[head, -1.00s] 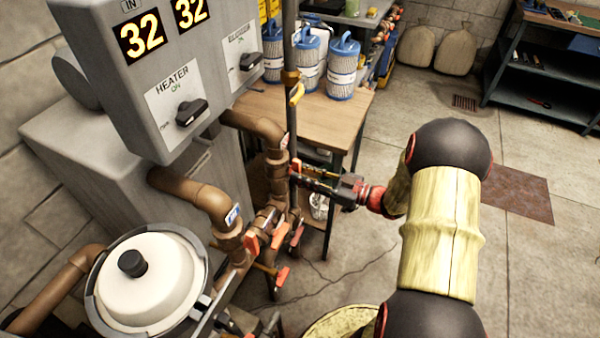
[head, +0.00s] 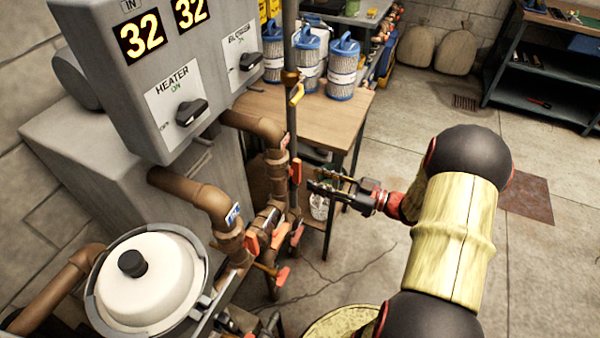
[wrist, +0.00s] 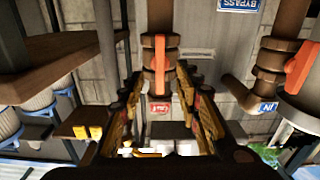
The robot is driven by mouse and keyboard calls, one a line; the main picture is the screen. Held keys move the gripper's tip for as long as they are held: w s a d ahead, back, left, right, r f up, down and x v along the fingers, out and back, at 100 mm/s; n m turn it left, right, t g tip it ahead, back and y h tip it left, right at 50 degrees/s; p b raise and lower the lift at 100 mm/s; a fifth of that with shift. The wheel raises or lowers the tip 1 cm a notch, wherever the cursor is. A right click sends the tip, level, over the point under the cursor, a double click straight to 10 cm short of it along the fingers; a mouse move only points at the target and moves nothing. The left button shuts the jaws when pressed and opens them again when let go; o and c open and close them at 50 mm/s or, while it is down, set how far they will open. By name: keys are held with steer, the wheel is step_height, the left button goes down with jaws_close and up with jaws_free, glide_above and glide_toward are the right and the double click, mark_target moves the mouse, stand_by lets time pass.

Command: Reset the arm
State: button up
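My gripper (head: 318,182) is in the middle of the head view, to the right of the brown pipes, pointing left at them. Its two fingers are apart with nothing between them. In the wrist view the fingers of my gripper (wrist: 163,110) stand left and right of an open gap. Beyond the gap, a brown pipe carries an upright orange valve handle (wrist: 160,65). In the head view an orange handle (head: 297,172) shows on the pipes just left of the fingertips, apart from them.
The grey heater box (head: 165,80) and brown pipes (head: 208,203) stand at left, above a white-lidded pot (head: 150,283). A wooden table (head: 340,112) with blue-capped filters (head: 343,65) is behind the gripper. Open concrete floor (head: 400,130) lies to the right.

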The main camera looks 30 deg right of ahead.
steer(key=shift+v, duration=0.95)
